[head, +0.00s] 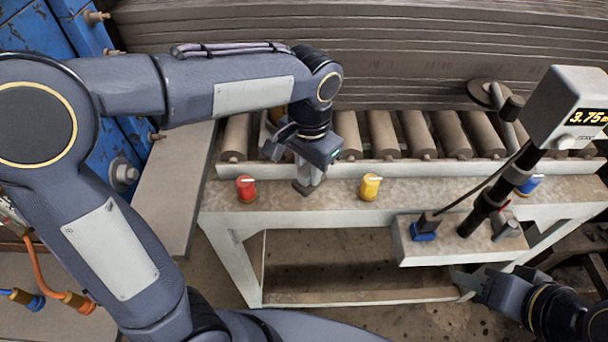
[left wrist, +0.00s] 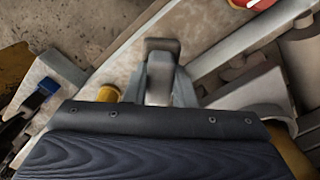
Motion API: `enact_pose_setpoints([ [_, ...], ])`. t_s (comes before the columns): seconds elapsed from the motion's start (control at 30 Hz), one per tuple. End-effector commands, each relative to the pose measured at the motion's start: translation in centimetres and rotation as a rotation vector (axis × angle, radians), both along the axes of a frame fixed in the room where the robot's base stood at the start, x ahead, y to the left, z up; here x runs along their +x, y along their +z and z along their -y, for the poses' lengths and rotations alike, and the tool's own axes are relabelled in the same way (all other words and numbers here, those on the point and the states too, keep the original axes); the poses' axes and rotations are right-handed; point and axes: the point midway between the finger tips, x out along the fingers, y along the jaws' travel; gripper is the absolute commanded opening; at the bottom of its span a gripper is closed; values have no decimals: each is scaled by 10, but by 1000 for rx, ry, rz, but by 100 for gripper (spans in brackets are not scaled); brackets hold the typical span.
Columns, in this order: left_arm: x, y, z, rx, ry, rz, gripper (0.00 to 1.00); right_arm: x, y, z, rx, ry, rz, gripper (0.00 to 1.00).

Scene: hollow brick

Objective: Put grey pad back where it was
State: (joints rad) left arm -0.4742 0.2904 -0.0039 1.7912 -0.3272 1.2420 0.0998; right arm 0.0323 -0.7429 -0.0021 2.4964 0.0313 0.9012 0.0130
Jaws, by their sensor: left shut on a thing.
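My left gripper (head: 310,172) points down over the front ledge of the roller conveyor, between the red knob and the yellow knob. It is shut on a small grey piece, which I take to be the grey pad (head: 303,188). In the left wrist view the grey pad (left wrist: 162,45) shows at the tips of the left gripper (left wrist: 160,75). I cannot tell whether the pad touches the ledge. My right gripper (head: 466,284) is low at the right, in front of the conveyor frame, away from the pad; its jaw opening is unclear.
A red knob (head: 246,188), a yellow knob (head: 370,186) and a blue knob (head: 528,186) stand along the ledge (head: 325,199). A post with a display (head: 562,105) rises at the right. Rollers (head: 384,134) and stacked boards (head: 400,60) lie behind.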

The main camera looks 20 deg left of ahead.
Motion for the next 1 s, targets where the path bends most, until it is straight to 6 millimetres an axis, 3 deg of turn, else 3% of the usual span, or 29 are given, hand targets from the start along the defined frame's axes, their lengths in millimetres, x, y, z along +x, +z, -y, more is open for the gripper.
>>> enact_pose_setpoints([
  [0.17, 5, -11, -9, 1, 2, 0, 0, 0, 2, 0, 0, 0, 0, 36],
  [0.4, 7, -43, -12, 2, 0, -1, 0, 0, 2, 0, 0, 0, 0, 36],
  [0.83, 7, -51, -12, 0, 0, 1, 0, 0, -2, 0, 0, 0, 0, 36],
  [0.87, 7, -50, -11, 0, 0, 1, 26, 0, -1, 0, 0, 0, 0, 36],
  [1.0, 7, -49, -11, 0, 0, 1, 44, 0, 0, 0, 0, 0, 0, 36],
])
